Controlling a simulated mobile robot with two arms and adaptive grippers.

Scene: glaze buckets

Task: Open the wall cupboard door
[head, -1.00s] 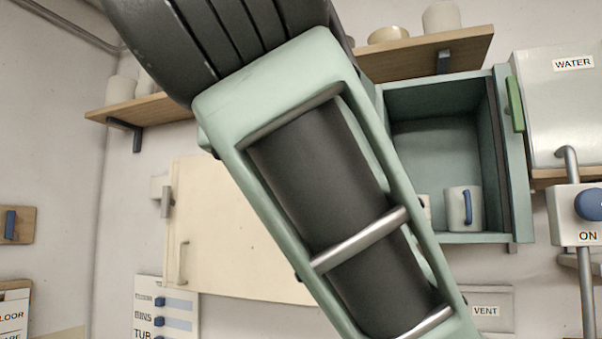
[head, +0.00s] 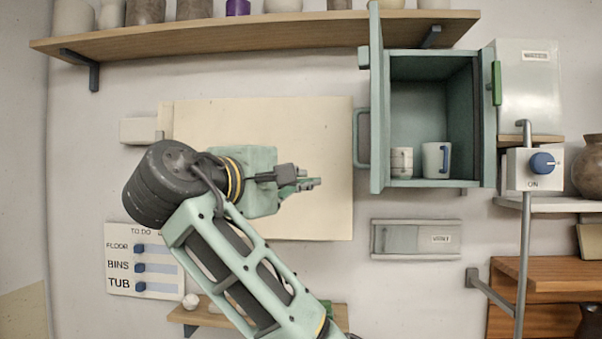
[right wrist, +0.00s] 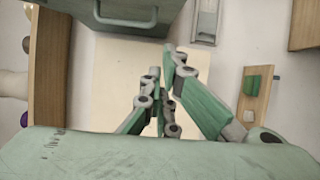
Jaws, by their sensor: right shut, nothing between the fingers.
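The wall cupboard (head: 432,112) is pale green and hangs at the upper right of the head view, with its interior exposed. Its door (head: 376,100) stands swung out at the cupboard's left side, seen nearly edge-on. The door's loop handle (head: 358,140) sticks out to the left; it also shows at the top of the right wrist view (right wrist: 125,20). A white mug with a blue handle (head: 432,159) and a banded cup (head: 401,161) stand inside. My right gripper (head: 314,184) is shut and empty, left of and below the handle, apart from it. My left gripper is out of view.
A long wooden shelf (head: 250,42) with several vessels runs above. A cream panel (head: 300,125) lies behind my right gripper. A vent plate (head: 415,240) is below the cupboard. The white water box (head: 530,85) and a switch with a blue knob (head: 541,163) are close on the right.

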